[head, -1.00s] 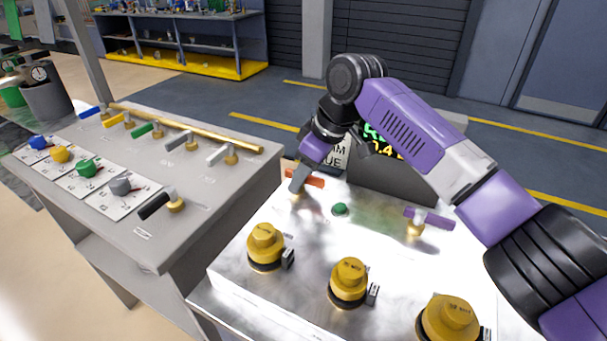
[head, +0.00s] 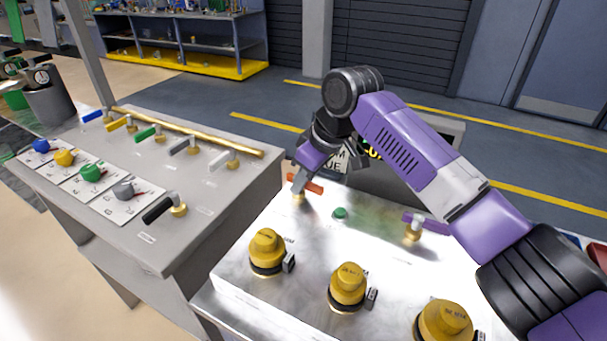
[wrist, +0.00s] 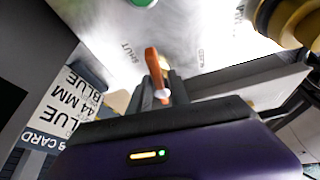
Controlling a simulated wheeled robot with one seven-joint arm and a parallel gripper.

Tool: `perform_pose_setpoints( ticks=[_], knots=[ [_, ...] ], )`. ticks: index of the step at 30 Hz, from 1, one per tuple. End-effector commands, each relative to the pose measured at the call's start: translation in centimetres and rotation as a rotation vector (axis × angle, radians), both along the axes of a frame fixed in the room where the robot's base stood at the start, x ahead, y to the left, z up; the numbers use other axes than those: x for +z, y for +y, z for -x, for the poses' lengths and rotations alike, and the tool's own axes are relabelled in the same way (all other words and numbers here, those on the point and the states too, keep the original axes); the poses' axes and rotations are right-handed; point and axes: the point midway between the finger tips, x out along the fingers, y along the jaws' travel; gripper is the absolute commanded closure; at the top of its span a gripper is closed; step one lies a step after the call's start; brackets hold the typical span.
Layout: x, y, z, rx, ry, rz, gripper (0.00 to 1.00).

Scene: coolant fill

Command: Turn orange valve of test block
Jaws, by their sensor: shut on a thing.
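The orange valve (head: 304,186) is a lever handle on a brass stem at the back left of the silver test block (head: 320,238). My gripper (head: 300,183) reaches down to it from behind and is shut on the handle. In the wrist view the orange handle (wrist: 155,68) stands between the fingers of my gripper (wrist: 165,97), with "SHUT" and "OPEN" marks on the metal on either side of it. In the head view the fingers cover part of the handle.
A green button (head: 340,213) and a purple-handled valve (head: 426,222) sit on the block beside the orange valve. Yellow caps (head: 267,248) stand along its front. A dark display box (head: 400,170) stands behind. A grey bench (head: 215,215) with several coloured valves is at left.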

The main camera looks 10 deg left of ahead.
Motion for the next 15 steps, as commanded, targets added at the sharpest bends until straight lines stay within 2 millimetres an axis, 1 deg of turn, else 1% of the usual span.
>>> perform_pose_setpoints(
  ticks=[1, 15],
  knots=[
    [0.46, 0.12, 0.22, -0.031, 0.003, -0.001, 1.0],
    [0.57, 0.63, 0.75, -0.463, 0.005, 0.002, 1.0]
  ],
)
